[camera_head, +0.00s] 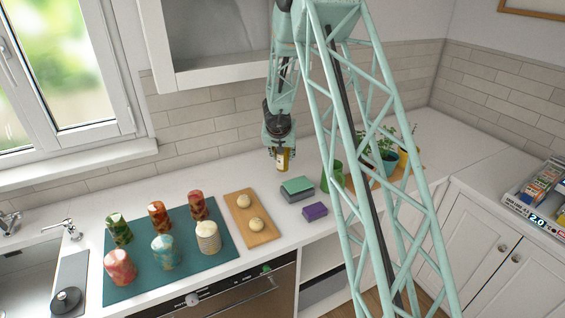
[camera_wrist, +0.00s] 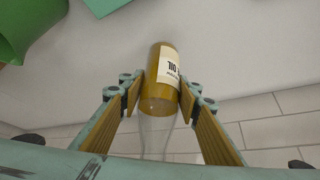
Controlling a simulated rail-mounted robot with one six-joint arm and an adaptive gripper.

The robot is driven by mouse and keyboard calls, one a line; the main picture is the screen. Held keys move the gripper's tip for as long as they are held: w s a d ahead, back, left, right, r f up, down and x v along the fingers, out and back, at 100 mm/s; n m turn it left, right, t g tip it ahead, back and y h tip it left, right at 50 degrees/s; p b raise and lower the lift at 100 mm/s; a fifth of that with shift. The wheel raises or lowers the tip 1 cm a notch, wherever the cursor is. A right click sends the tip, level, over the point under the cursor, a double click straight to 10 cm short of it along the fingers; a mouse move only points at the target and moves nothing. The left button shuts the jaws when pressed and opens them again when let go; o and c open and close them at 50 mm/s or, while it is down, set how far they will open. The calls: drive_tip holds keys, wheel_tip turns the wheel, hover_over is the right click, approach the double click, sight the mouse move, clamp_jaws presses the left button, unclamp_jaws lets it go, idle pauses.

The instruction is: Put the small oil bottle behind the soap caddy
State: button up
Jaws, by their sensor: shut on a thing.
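The small oil bottle (camera_head: 283,160) is amber with a pale label. My gripper (camera_head: 281,148) is shut on it and holds it in the air near the back wall. In the wrist view the bottle (camera_wrist: 161,92) sits between both fingers (camera_wrist: 160,88), and the label letters partly show. A grey block with a green top (camera_head: 297,188), which looks like the soap caddy, stands on the counter below and nearer the front than the bottle. A green corner of it (camera_wrist: 106,5) shows at the top of the wrist view.
A purple sponge (camera_head: 315,211) lies in front of the caddy. A green cup (camera_head: 332,176) stands to its right, partly hidden by my arm. A wooden board (camera_head: 262,236) with two round items lies left. Potted plants (camera_head: 384,158) stand right. The counter behind the caddy looks clear.

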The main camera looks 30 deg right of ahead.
sight(282, 161)
drive_tip(key=shift+a+f+b, duration=0.15)
drive_tip(key=shift+f+b, duration=1)
drive_tip(key=shift+f, duration=0.35)
drive_tip(key=shift+f, duration=0.15)
drive_tip(key=o, duration=1.2)
drive_tip(key=shift+s+r, duration=0.1)
drive_tip(key=shift+r, duration=0.25)
drive_tip(key=p+v, duration=0.4)
drive_tip(key=v, duration=0.7)
drive_tip(key=shift+s+a+r+p, duration=0.1)
drive_tip(key=shift+r+p, duration=0.15)
drive_tip(key=shift+p, duration=0.05)
